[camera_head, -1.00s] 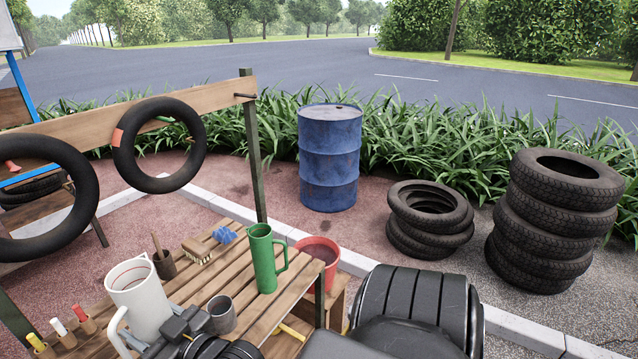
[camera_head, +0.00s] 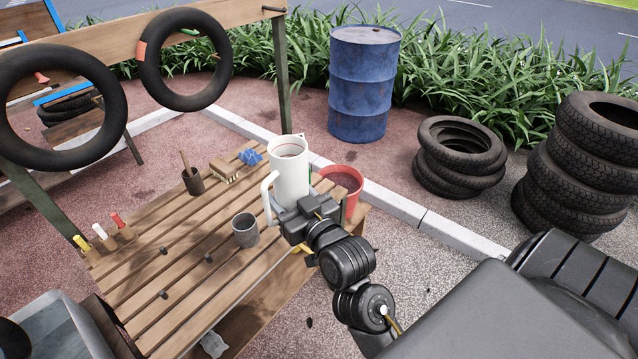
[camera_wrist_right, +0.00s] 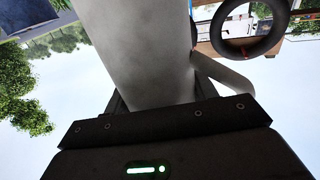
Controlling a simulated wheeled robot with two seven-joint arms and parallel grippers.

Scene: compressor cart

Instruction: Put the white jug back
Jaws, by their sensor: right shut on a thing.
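The white jug (camera_head: 291,172) is upright near the right end of the slatted wooden table (camera_head: 190,254), its handle (camera_head: 267,196) pointing left. My right gripper (camera_head: 292,214) is shut on its lower body. The wrist view shows the jug's pale wall (camera_wrist_right: 140,50) close up between the fingers (camera_wrist_right: 160,100), with the handle (camera_wrist_right: 225,75) to the right. I cannot tell whether the jug's base touches the table. My left gripper is not in view.
A grey cup (camera_head: 245,231) stands just left of the gripper. A brown pot (camera_head: 193,181), a brush (camera_head: 226,172) and a blue rag (camera_head: 250,157) are at the back. A red bucket (camera_head: 347,184) stands beyond the table's right end. The table's middle slats are mostly clear.

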